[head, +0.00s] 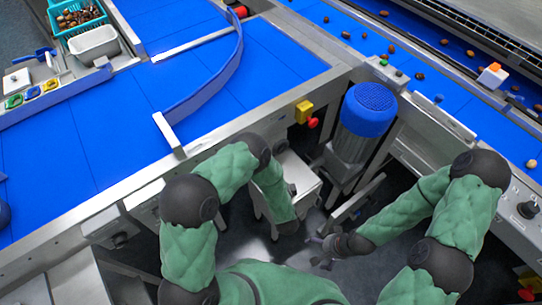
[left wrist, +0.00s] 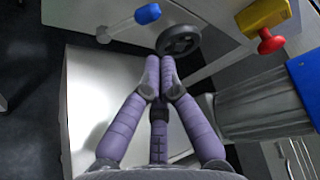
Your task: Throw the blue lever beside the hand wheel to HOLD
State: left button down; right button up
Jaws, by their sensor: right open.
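The blue lever (left wrist: 147,14) shows at the top of the left wrist view: a blue knob on a pale rod that runs left and down to a grey pivot. The dark hand wheel (left wrist: 179,40) is just right of it. My left gripper (left wrist: 159,66) points up at the wheel; its purple fingertips are together with nothing between them. They appear just below the wheel; I cannot tell whether they touch it. My right gripper (head: 326,251) is open and empty above the floor in the head view. I cannot make out the lever there, nor a HOLD mark in either view.
A red button on a yellow box (head: 304,111) sits on the conveyor frame; it also shows in the left wrist view (left wrist: 270,40). A blue-capped motor (head: 364,125) stands right of it. A pale box (left wrist: 95,90) lies below the lever. Blue belts (head: 60,140) spread behind.

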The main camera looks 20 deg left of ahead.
pick_arm(q)
jog(key=b+x, duration=0.3)
jog(key=x, duration=0.7)
dwell(0.4)
